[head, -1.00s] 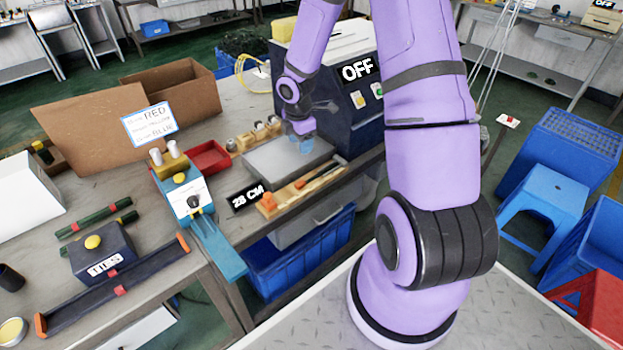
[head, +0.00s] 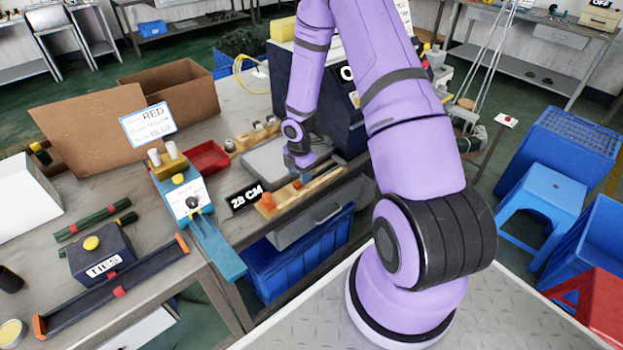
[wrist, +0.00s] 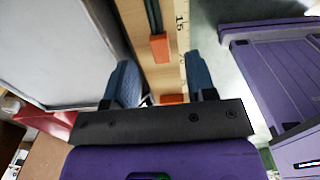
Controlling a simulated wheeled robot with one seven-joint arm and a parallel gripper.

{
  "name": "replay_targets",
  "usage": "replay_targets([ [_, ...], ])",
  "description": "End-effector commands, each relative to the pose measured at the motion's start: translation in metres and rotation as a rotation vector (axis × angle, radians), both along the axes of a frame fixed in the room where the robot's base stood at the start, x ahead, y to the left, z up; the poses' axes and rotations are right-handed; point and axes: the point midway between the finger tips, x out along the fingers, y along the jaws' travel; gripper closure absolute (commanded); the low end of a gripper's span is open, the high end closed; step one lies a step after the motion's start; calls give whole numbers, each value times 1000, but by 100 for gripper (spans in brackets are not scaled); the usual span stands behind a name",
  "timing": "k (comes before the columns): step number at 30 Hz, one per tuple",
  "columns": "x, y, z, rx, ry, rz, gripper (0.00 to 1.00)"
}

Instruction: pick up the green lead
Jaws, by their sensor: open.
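A thin dark green lead (wrist: 152,14) lies along a wooden measuring board (wrist: 174,73) in the wrist view and runs to an orange block (wrist: 158,48). My gripper (wrist: 163,82) is open, with one blue finger on each side over the board. The green lead is ahead of the fingertips, apart from them; nothing shows between the fingers but the board. In the head view my gripper (head: 302,176) is low over the board (head: 325,182), by the front edge of the bench, and hides much of the lead there.
A grey plate (head: 262,160) lies just behind the board. A dark machine (head: 340,125) stands beyond. A 28 CM sign (head: 247,197) and a blue-and-white device (head: 186,197) are left of the board. A blue crate (head: 300,250) sits below the bench edge.

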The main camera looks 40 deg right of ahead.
Motion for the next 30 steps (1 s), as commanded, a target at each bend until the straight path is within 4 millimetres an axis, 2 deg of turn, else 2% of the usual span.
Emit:
replay_targets([
  [3,-1,2,-19,0,3,2,49],
  [7,0,1,-32,0,2,2,49],
  [17,0,1,-37,0,0,1,49],
  [21,0,1,-37,0,0,1,81],
  [24,0,1,-37,0,0,1,100],
  [30,0,1,-37,0,0,1,100],
])
